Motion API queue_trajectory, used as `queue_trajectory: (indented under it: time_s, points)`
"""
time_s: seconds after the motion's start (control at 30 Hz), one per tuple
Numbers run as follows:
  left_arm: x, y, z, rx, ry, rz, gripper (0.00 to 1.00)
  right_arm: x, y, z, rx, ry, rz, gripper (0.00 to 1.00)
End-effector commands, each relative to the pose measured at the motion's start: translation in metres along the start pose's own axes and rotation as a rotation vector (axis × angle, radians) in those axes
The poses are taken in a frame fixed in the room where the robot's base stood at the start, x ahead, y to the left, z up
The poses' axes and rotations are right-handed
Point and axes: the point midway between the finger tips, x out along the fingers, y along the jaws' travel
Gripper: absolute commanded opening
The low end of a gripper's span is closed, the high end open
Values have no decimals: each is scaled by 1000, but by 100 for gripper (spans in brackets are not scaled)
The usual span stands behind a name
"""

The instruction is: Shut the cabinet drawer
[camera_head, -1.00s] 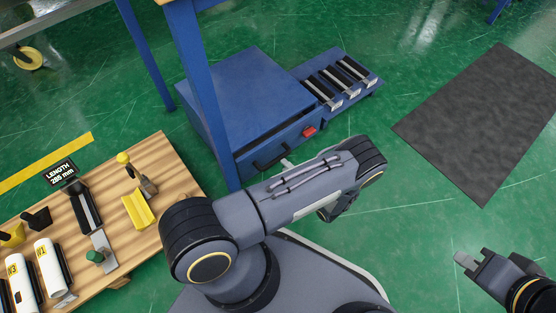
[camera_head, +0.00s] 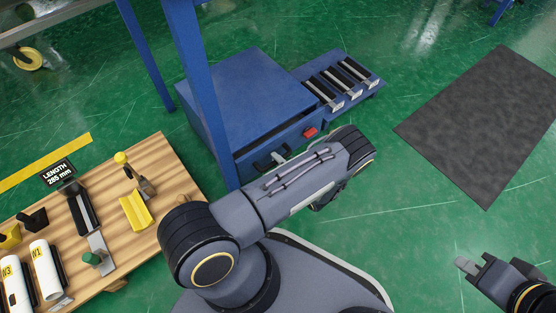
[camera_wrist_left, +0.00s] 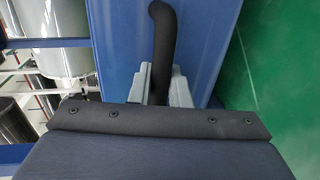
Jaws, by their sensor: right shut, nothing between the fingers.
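A black handle (camera_head: 262,163) is on the drawer front. In the left wrist view, the handle (camera_wrist_left: 163,40) runs down between the two grey fingers of my left gripper (camera_wrist_left: 160,85). The fingers lie close on both sides of it; whether they clamp it I cannot tell. In the head view my left arm partly hides this gripper (camera_head: 283,152). My right gripper (camera_head: 468,264) is shut and empty at the lower right.
A red part (camera_head: 310,132) is on the drawer front. A blue rack (camera_head: 373,88) with several dark bars adjoins the cabinet. A blue table leg (camera_head: 205,85) stands close by the cabinet. A wooden bench (camera_head: 172,180) with wrapped rolls is at left. A dark mat (camera_head: 480,120) lies right.

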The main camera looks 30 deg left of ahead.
Motion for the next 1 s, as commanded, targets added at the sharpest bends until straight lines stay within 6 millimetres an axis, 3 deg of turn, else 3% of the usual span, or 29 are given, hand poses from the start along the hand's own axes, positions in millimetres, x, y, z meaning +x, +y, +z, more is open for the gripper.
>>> queue_trajectory:
  time_s: [0.27, 0.57, 0.83, 0.87, 1.0]
  points:
    - [1, 0, 0, 0, 0, 0, 0, 0, 0, 0, 0, 0, 0, 0]
    - [40, 8, 0, -1, 2, 0, 0, 0, 0, 0, 0, 0, 0, 0]
    - [44, 9, 0, 0, 0, 1, 0, 0, 0, 0, 0, 0, 0, 0]
    - [44, 9, 0, -1, 0, 2, 19, 0, 0, 0, 0, 0, 0, 0]
    - [43, 9, 0, 0, 0, 1, 34, 0, 0, 0, 0, 0, 0, 0]
